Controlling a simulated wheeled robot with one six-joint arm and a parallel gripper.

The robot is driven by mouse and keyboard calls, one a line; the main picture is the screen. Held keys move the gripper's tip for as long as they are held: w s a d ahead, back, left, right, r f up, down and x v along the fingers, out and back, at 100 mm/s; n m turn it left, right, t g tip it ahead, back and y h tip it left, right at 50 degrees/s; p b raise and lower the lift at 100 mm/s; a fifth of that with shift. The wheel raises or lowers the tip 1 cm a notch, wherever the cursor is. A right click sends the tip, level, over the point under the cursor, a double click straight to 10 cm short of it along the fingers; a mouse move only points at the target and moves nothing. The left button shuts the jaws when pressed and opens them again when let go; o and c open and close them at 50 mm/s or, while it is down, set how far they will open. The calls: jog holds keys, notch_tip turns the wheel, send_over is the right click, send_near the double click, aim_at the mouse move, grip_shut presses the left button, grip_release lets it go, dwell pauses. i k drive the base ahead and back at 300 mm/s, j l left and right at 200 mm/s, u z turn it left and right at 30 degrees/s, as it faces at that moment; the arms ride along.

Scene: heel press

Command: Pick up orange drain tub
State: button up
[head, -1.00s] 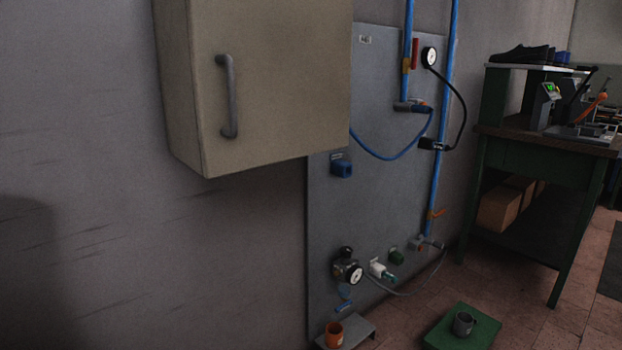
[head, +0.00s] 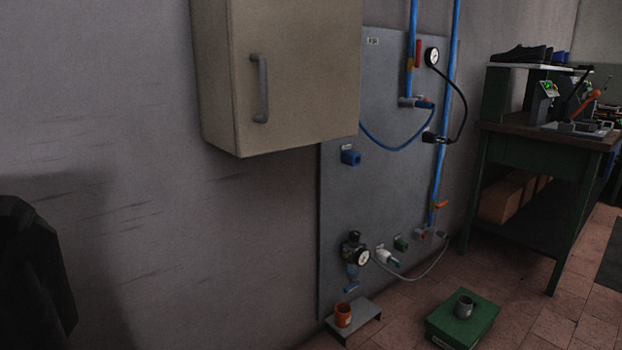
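The orange drain tub (head: 343,316) is a small open cup. It stands upright on a low grey stand (head: 366,318) at the foot of the wall panel, below the regulator with a round gauge (head: 361,257). My gripper does not show in the head view. A dark shape at the lower left edge may be part of my arm, but I cannot tell.
A beige cabinet (head: 300,80) juts from the wall above. A green workbench (head: 545,165) stands at the right. Hoses hang on the grey panel (head: 385,190).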

aim_at(343, 310)
jog(key=k+j+u, duration=0.15)
jog(key=k, duration=0.3)
jog(key=i+l+u, duration=0.1)
jog(key=i, duration=0.4)
jog(key=i+l, duration=0.2)
jog(key=i, duration=0.25)
jog(key=i+l+u, duration=0.15)
jog(key=i, duration=0.3)
jog(key=i+l, duration=0.25)
jog(key=i, duration=0.25)
jog(key=i+l+u, duration=0.15)
jog(key=i, duration=0.3)
